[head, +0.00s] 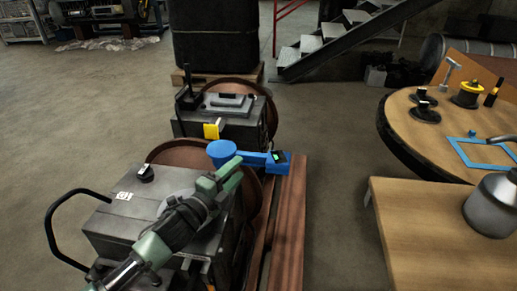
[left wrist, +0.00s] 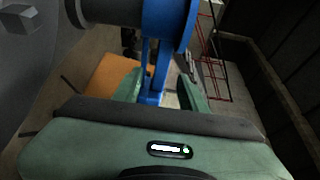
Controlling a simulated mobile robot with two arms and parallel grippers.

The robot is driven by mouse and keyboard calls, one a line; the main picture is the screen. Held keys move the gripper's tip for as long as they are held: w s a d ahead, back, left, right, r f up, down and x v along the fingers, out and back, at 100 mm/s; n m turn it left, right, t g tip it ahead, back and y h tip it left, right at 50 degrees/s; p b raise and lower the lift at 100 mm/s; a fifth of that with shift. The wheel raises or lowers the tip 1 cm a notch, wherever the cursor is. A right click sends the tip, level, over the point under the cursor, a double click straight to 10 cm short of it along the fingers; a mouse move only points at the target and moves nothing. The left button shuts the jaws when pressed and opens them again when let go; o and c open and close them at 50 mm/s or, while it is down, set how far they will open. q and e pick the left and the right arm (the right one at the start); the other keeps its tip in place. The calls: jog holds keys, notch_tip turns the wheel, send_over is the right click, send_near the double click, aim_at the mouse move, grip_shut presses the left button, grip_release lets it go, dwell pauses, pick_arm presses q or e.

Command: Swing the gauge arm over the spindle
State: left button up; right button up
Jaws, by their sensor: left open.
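The blue gauge arm (head: 254,158) has a round blue head at its left end and a block with a small lit green display at its right end. It stands over the near machine, beside a brown wheel. My left gripper (head: 229,172) is green and open, with its fingers close to the gauge arm just right of the round head. In the left wrist view, a narrow blue part of the gauge arm (left wrist: 153,84) shows between the two open fingers; contact cannot be told. I cannot make out the spindle clearly. My right gripper is not in view.
A grey machine (head: 112,222) with a black handle lies under my left arm. A second machine (head: 240,122) with a yellow tag stands behind. At right are a round wooden table (head: 414,134) with tools and a table (head: 420,235) with a metal jar (head: 492,207). Floor between is clear.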

aim_at(248, 159)
pick_arm(q)
jog(key=b+x, duration=0.1)
jog(key=x, duration=0.5)
jog(key=shift+w+d, duration=0.25)
jog(key=shift+w, duration=0.05)
jog(key=shift+w+d+r, duration=0.1)
jog(key=shift+w+d, duration=0.05)
jog(key=shift+w, duration=0.15)
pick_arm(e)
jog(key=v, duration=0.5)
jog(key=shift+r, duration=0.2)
pick_arm(q)
grip_shut()
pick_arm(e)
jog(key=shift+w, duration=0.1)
